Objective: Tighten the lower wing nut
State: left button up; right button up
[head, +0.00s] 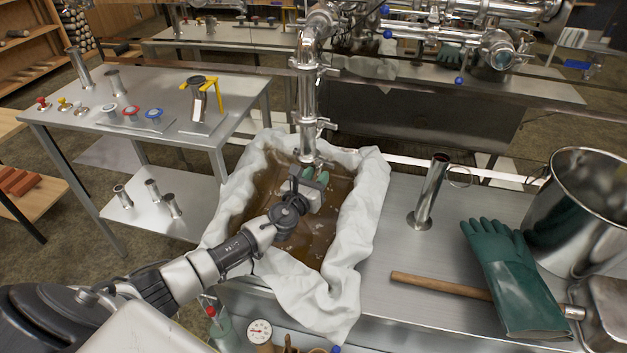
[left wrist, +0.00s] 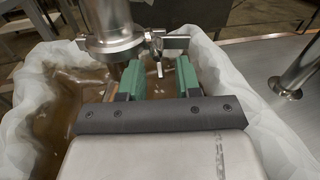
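A shiny vertical steel pipe (head: 308,100) comes down over a cloth-lined pan of brown liquid. In the left wrist view, a clamp ring (left wrist: 112,46) circles the pipe's lower end, with a wing nut (left wrist: 176,42) at its right side and a short bolt end hanging below. My left gripper (head: 317,177) is under the pipe's end, above the liquid. Its green-padded fingers (left wrist: 160,78) are apart, and the bolt end shows between and beyond them. Contact with the wing nut cannot be told. My right gripper is not in view.
The white cloth (head: 371,195) drapes over the pan's edges. A short steel tube (head: 429,190), wooden-handled tool (head: 440,286), green glove (head: 512,275) and large pot (head: 575,215) occupy the right bench. A side table (head: 165,85) with fittings stands at the left.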

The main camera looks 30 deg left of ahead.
pick_arm(q)
jog(key=s, duration=1)
jog(key=shift+s, duration=0.4)
